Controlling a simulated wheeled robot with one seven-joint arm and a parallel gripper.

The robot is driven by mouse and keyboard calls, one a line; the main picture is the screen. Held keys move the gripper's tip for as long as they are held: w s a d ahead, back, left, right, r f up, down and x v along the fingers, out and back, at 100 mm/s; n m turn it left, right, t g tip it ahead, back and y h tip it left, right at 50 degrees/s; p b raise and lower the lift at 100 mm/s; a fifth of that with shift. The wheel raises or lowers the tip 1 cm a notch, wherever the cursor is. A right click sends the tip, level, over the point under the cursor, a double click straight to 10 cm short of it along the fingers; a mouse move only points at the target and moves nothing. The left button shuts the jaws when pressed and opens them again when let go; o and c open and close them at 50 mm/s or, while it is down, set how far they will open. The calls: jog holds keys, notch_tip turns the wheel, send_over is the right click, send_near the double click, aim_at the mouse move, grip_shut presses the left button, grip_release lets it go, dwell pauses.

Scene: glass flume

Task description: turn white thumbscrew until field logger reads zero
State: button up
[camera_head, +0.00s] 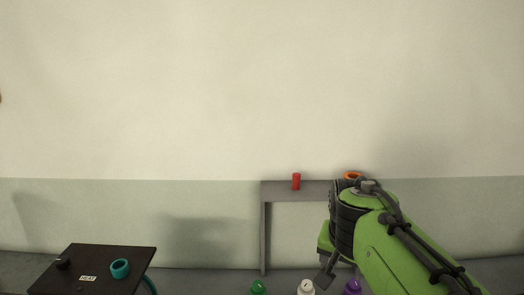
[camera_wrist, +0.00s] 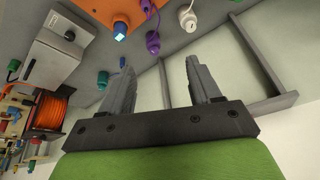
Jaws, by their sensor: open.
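A white knob-like part (camera_head: 306,287), likely the white thumbscrew, shows at the bottom edge of the head view, between a green one (camera_head: 258,287) and a purple one (camera_head: 352,287). In the wrist view a white part (camera_wrist: 188,20) with a loop stands beyond my fingers, beside a purple one (camera_wrist: 153,42). My gripper (camera_wrist: 159,68) is open with nothing between its fingers, apart from the white part. In the head view my gripper points down and is mostly hidden by its wrist. I cannot identify the field logger or see a reading.
A grey frame (camera_head: 264,235) carries a red cylinder (camera_head: 296,181) behind my arm. A dark panel marked HEAT (camera_head: 120,253) with a teal ring stands at lower left. The wrist view shows a pale box (camera_wrist: 58,55), an orange spool (camera_wrist: 50,112) and an orange surface (camera_wrist: 90,12).

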jog(key=s+f+n+t, duration=0.1)
jog(key=s+f+n, duration=0.1)
jog(key=s, duration=0.8)
jog(key=s+a+f+n+y, duration=0.1)
jog(key=s+f+n, duration=0.1)
jog(key=s, duration=0.9)
jog(key=shift+s+a+n+t+y, duration=0.2)
jog(key=shift+n+t+y, duration=0.15)
jog(key=shift+n, duration=0.55)
jog(key=shift+f, duration=0.1)
jog(key=shift+d, duration=0.15)
